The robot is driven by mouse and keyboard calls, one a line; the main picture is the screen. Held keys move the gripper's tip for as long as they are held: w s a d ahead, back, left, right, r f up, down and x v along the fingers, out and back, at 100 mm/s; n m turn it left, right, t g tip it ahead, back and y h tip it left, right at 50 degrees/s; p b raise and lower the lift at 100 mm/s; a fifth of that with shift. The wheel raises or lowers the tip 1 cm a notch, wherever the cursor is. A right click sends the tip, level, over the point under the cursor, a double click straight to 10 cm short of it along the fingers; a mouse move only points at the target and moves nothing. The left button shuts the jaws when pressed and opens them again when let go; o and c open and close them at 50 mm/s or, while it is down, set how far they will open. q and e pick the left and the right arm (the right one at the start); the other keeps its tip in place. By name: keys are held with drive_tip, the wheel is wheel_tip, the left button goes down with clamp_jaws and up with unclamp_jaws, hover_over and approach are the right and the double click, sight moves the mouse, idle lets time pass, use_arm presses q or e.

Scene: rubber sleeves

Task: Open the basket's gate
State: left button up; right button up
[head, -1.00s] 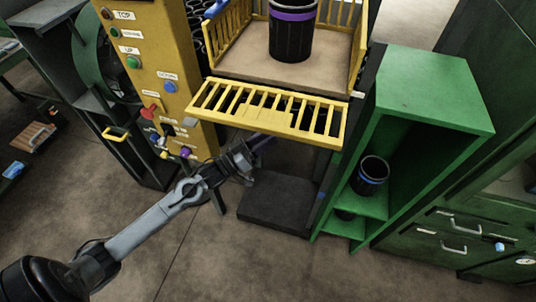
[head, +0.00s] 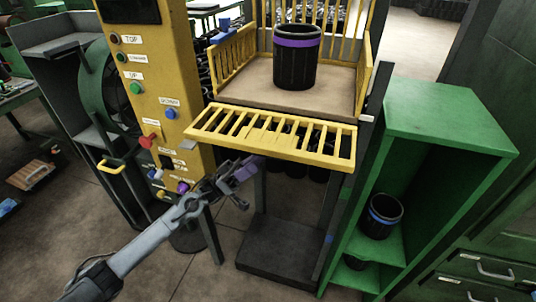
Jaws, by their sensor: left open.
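The basket (head: 231,86) is a yellow barred cage with a tan floor, at the top middle of the head view. Its yellow barred gate (head: 272,136) is folded down at the front and lies nearly flat, sloping slightly, so the front of the basket is open. A black ribbed sleeve (head: 297,62) with a purple band stands upright on the basket floor. My left gripper (head: 247,180) is open just below the gate, near its left half, with a purplish part by its tip. I cannot tell whether it touches the gate. My right gripper is not in view.
A yellow control column (head: 150,70) with labelled buttons stands left of the basket. A green shelf (head: 445,120) on the right holds a black sleeve with a blue band (head: 381,217). A dark platform (head: 285,250) lies below the gate. Green drawers (head: 490,268) fill the lower right.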

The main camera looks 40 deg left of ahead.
sight(268, 155)
use_arm(q)
drive_tip(key=shift+x, duration=2.7)
clamp_jaws()
